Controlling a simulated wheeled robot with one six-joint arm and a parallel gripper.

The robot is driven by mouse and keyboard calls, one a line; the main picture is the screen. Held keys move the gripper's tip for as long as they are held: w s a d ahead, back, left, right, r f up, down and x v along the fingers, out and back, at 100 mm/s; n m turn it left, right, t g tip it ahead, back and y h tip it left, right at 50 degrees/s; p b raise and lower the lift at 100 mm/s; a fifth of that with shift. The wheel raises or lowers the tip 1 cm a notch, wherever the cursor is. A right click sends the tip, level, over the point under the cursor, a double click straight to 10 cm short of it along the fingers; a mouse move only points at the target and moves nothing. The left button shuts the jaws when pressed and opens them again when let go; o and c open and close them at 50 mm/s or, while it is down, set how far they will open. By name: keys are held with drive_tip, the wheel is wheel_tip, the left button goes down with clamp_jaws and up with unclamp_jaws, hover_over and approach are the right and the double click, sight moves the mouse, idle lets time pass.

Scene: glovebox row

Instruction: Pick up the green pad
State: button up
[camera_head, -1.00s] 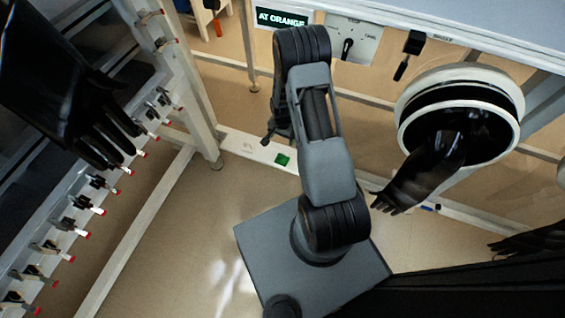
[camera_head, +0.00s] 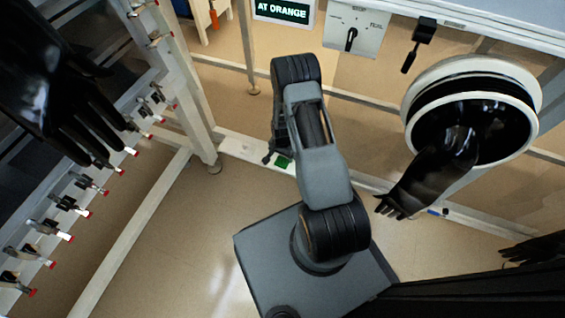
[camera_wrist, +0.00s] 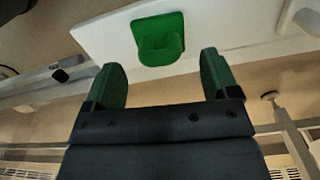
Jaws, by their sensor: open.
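The green pad (camera_wrist: 158,38) is mounted on a white rail or panel (camera_wrist: 100,38) in the wrist view. It has a rounded raised loop at its lower part. My gripper (camera_wrist: 160,75) is open, with its two green-faced fingers spread to the left and right, just short of the pad. The pad sits roughly between and beyond the fingertips, and nothing is between the fingers. In the head view the pad (camera_head: 284,162) is a small green patch on the white floor-level rail, partly hidden by my arm. My gripper (camera_head: 270,155) shows there beside the pad, mostly hidden by the arm.
A round glove port (camera_head: 525,90) with a hanging black glove (camera_head: 430,175) is at the right. Another black glove (camera_head: 60,100) hangs at the upper left, by a frame with several red-tipped valves (camera_head: 65,203). Open floor (camera_head: 180,250) lies at lower left.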

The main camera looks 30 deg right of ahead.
sight(281, 161)
wheel_tip(281, 161, down, 3)
drive_tip(key=shift+r+b, duration=0.2)
drive_tip(key=shift+b, duration=0.1)
drive_tip(key=shift+r, duration=0.1)
drive_tip(key=c, duration=1.1)
drive_tip(key=shift+o, duration=0.2)
drive_tip(key=shift+r, duration=0.1)
